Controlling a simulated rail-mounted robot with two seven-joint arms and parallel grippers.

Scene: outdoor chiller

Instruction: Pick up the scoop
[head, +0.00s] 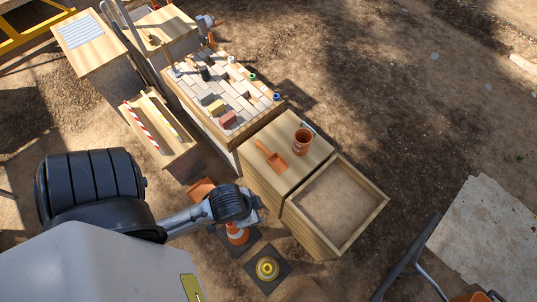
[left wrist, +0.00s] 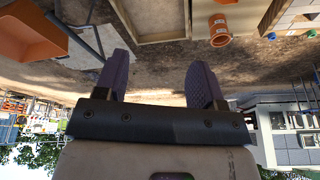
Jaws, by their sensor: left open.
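The orange scoop (head: 272,157) lies on the flat wooden top of a box (head: 262,182) in the head view, its handle pointing to the upper left. An orange pot (head: 302,141) stands to its right on the same top and also shows in the left wrist view (left wrist: 220,30). My left gripper (left wrist: 158,82) is open and empty, with nothing between its two dark fingers. In the head view my left arm ends to the lower left of the box, apart from the scoop; its fingers are hard to make out there. I cannot clearly identify the scoop in the left wrist view. My right gripper is in neither view.
A sand-filled wooden tray (head: 380,205) adjoins the box on the right. A brick-topped table (head: 190,98) with small items stands behind. A traffic cone (head: 237,236) and a yellow-topped piece on a dark base (head: 267,269) are on the ground near my left arm.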

